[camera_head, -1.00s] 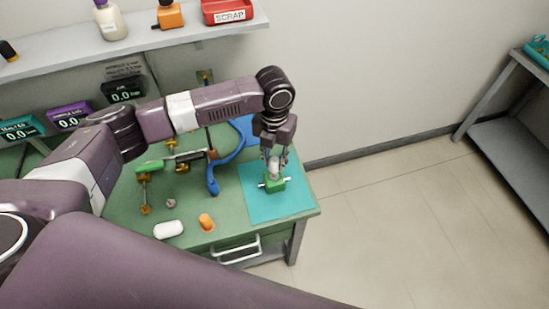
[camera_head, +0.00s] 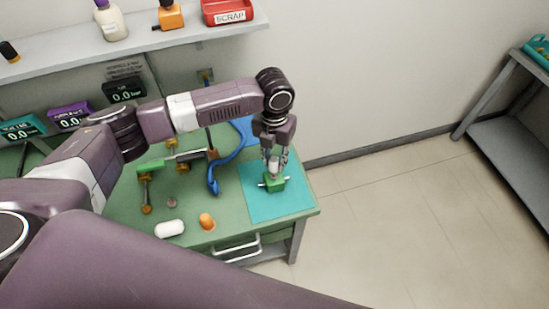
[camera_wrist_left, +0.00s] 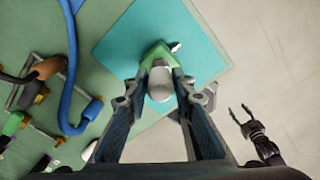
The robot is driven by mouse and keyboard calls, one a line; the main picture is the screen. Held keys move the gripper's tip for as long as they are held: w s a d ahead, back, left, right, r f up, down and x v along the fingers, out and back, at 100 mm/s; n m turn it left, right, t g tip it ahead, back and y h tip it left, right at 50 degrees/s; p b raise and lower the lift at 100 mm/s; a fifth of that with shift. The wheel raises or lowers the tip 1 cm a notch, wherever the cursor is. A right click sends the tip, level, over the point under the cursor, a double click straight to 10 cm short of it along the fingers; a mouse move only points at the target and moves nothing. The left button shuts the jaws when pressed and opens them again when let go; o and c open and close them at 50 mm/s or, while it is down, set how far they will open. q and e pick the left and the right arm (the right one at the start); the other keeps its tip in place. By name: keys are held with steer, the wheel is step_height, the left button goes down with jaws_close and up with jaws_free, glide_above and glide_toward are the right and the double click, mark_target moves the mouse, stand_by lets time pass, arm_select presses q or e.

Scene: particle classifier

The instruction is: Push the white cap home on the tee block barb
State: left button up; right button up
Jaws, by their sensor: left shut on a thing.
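The green tee block (camera_head: 273,183) stands on the teal mat (camera_head: 290,205), with pale stubs sticking out of its sides. The white cap (camera_head: 273,167) is directly above the block. In the left wrist view the cap (camera_wrist_left: 160,84) hides the block's top, so I cannot tell how far it sits on the barb. My left gripper (camera_head: 274,164) points down and is shut on the cap; its fingers flank the cap in the wrist view (camera_wrist_left: 158,78). My right gripper (camera_wrist_left: 238,113) shows in the wrist view, off to the right, with its fingers spread and empty.
On the green bench lie a white capsule-shaped piece (camera_head: 169,228), an orange cap (camera_head: 206,221) and a blue hose (camera_head: 215,180). Brass and green fittings (camera_head: 151,166) stand at left. A red scrap bin (camera_head: 228,11) is on the shelf. The floor at right is clear.

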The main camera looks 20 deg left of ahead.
mark_target(274, 166)
arm_select(q)
steer(key=shift+f+b, duration=0.65)
steer(key=shift+f, duration=0.85)
steer(key=shift+f, duration=0.25)
steer(key=o, duration=1.1)
steer(key=shift+o, duration=0.2)
steer(key=shift+r, duration=0.15)
step_height(274, 166, up, 12)
steer(key=shift+f, duration=0.15)
steer(key=shift+s+f, duration=0.1)
